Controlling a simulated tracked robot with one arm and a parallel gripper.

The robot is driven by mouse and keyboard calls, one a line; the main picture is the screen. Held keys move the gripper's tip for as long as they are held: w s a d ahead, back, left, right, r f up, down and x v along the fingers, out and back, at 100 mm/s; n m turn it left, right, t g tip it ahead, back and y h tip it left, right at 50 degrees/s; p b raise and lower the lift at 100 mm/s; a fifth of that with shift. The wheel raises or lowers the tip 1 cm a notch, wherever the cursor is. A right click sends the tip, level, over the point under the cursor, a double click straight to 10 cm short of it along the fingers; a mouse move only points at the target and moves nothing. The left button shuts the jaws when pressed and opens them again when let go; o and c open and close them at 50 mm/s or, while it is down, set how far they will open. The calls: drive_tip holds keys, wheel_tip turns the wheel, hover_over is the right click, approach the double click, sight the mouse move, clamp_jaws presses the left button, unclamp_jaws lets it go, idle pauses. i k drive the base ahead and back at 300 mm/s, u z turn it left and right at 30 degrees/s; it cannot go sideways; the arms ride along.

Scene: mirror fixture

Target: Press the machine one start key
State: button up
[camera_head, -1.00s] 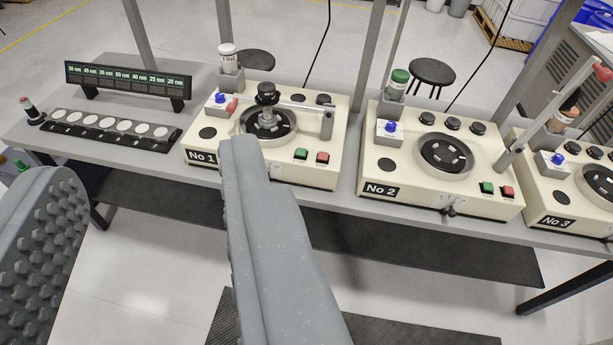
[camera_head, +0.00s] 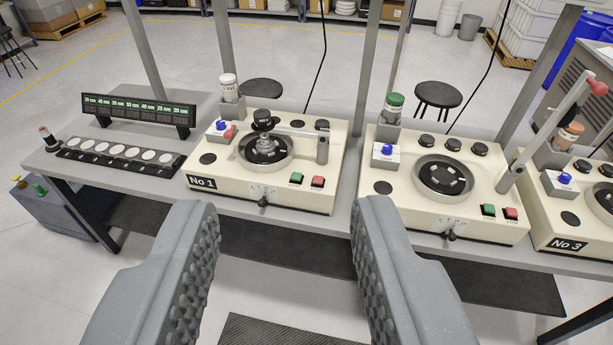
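Machine No 1 (camera_head: 230,191) is a cream box on the grey bench, with a round dark well holding a metal fixture with a black knob. On its front right are a green key (camera_head: 296,178) and a red key (camera_head: 318,182). The pictures do not let me read the labels by these keys. My gripper (camera_head: 284,215) is open and empty, its two grey studded fingers wide apart. It is in front of the bench, and the green key shows between the fingers, beyond their tips. No finger covers either key.
Machine No 2 (camera_head: 405,200) stands right of No 1, with its own green and red keys; machine No 3 (camera_head: 562,222) is at the far right. Grey posts (camera_head: 360,75) rise behind the bench. A display (camera_head: 140,109) and a rack of white discs (camera_head: 122,155) are at left.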

sight(296, 176)
drive_tip(key=z, duration=0.05)
drive_tip(key=i, duration=1)
drive_tip(key=u, duration=0.05)
